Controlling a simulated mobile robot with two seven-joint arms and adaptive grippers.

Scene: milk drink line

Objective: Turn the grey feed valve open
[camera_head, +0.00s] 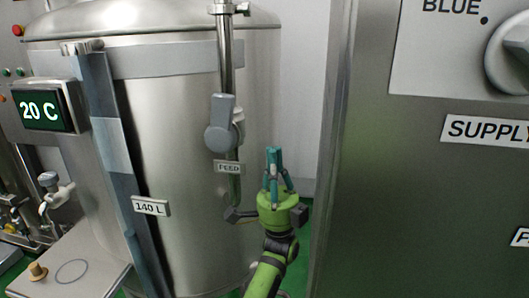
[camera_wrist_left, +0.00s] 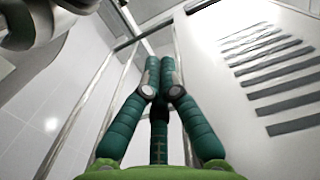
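The grey feed valve (camera_head: 221,137) sits on the vertical steel pipe in front of the tank. It has a round grey hub and a flat lever that points up, along the pipe. A "FEED" label (camera_head: 229,168) is just below it. My left gripper (camera_head: 273,152) is to the right of and lower than the valve, apart from it, with its teal fingers pointing up. In the left wrist view the fingers (camera_wrist_left: 160,75) come together at the tips with nothing between them. The valve cannot be made out for sure in that view. My right gripper is not in view.
A large steel tank (camera_head: 170,200) stands behind the pipe (camera_head: 226,60). A steel cabinet (camera_head: 420,210) with a dial (camera_head: 512,55) fills the right side, close to my left gripper.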

